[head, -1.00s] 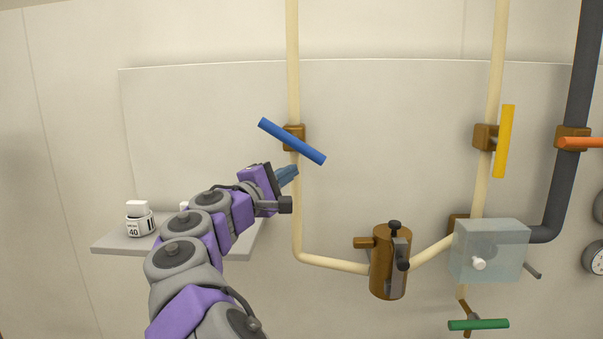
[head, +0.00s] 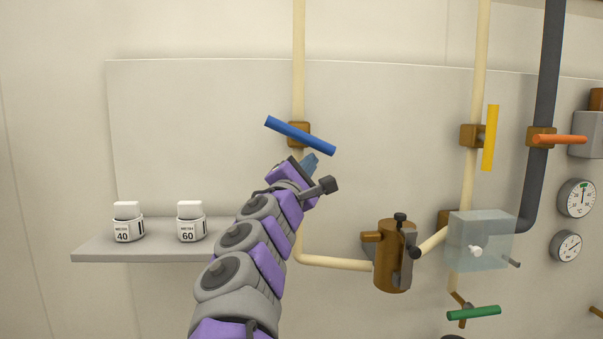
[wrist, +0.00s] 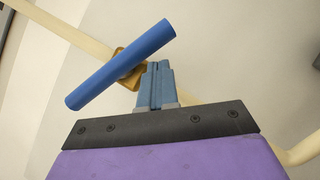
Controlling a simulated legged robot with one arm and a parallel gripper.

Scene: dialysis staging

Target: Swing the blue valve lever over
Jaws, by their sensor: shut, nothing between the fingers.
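The blue valve lever (head: 300,135) is a straight bar on a brown valve body (head: 298,128) on a cream vertical pipe. In the head view it slopes down from upper left to lower right. In the wrist view the blue lever (wrist: 120,65) slants across the upper left, with the brown valve body (wrist: 130,62) partly behind it. My gripper (head: 311,160) is just below the lever's right half. In the wrist view its blue-grey fingers (wrist: 155,84) are together and empty, close to the lever; I cannot tell whether they touch it.
A yellow lever (head: 490,138), an orange lever (head: 559,139) and a green lever (head: 474,313) are to the right. A brown cylinder fitting (head: 394,258) and a clear box (head: 480,240) stand lower right. A shelf (head: 95,253) with two labelled jars (head: 191,222) is at left.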

